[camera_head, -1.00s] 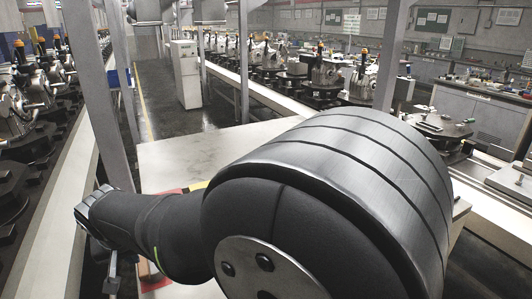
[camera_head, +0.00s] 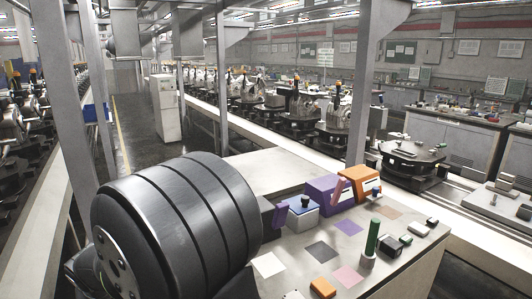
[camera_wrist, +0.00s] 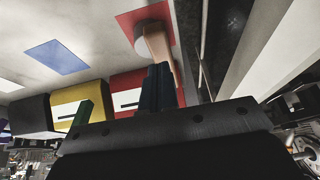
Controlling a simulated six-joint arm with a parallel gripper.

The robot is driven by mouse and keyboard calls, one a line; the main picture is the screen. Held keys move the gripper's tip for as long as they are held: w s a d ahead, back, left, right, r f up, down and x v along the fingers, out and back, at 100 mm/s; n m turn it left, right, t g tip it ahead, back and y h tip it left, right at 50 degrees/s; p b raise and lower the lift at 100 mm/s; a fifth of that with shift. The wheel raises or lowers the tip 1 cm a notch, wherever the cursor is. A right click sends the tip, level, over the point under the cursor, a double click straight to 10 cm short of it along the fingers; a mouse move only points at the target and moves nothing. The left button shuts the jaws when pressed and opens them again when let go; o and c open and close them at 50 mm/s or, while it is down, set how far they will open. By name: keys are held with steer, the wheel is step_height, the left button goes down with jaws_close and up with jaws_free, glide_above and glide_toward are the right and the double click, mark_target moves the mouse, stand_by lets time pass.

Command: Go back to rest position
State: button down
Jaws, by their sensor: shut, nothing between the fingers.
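My gripper (camera_wrist: 158,88) shows in the wrist view, its dark fingers closed together and nothing held between them. Past the fingertips a pale brown peg-like piece with a round grey base (camera_wrist: 150,35) stands on a red square (camera_wrist: 128,22). Whether the fingers touch the piece is hard to tell; it appears beyond them. In the head view a large dark joint of my own arm fills the lower left, and my gripper is hidden there.
In the head view, the table holds a purple box (camera_head: 322,190), an orange box (camera_head: 360,180), a green cylinder (camera_head: 372,237) and an orange block (camera_head: 322,287). In the wrist view, a yellow box (camera_wrist: 84,97) and a red box (camera_wrist: 132,88) lie beside the fingers.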

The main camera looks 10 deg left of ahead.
steer(key=shift+f, duration=1.4)
